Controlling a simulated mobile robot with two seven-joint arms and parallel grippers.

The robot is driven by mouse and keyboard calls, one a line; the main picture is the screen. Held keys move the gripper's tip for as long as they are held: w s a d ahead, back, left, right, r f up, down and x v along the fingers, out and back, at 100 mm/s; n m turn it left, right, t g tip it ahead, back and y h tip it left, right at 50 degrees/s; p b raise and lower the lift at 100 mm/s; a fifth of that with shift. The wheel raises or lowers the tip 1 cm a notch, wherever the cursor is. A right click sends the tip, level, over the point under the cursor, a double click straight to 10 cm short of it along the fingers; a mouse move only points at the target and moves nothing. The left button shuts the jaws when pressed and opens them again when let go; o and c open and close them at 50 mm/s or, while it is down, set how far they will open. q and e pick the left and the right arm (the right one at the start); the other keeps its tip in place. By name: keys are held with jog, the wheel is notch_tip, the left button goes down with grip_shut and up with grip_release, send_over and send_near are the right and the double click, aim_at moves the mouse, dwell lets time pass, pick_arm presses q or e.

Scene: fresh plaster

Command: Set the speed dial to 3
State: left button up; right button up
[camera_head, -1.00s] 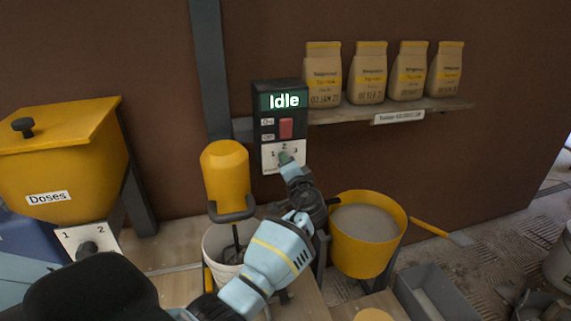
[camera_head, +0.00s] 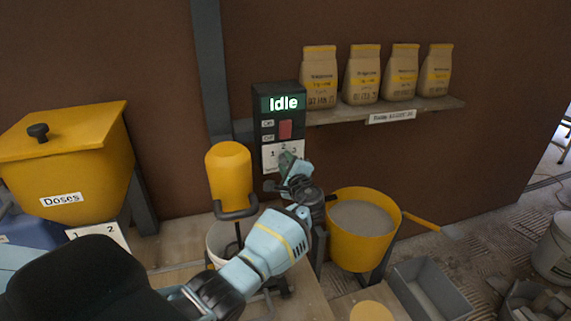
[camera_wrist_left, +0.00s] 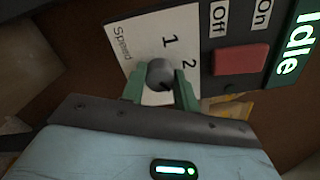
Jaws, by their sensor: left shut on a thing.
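The speed dial (camera_wrist_left: 160,74) is a round grey knob on a white plate (camera_wrist_left: 143,39) marked "Speed", with 1 and 2 readable in the left wrist view. The 3 is hidden there but shows at the right of the plate in the head view. My left gripper (camera_wrist_left: 161,86) is shut on the dial, with a green finger on either side. In the head view the gripper (camera_head: 287,160) covers most of the dial, so its pointer cannot be read. The control box (camera_head: 279,105) above reads "Idle". My right gripper is not in view.
A red switch (camera_head: 285,129) with On and Off labels sits just above the dial plate. A yellow mixer motor (camera_head: 228,174) stands close to the left. A yellow tub (camera_head: 348,245) of grey material stands to the right, below a shelf (camera_head: 432,106) of several bags.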

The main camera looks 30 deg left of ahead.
pick_arm(q)
jog(key=shift+m, duration=0.5)
jog(key=o, duration=1)
jog(key=shift+c, duration=0.2)
jog(key=v, duration=0.7)
jog(key=shift+s+d, duration=0.25)
jog(key=shift+s, duration=0.05)
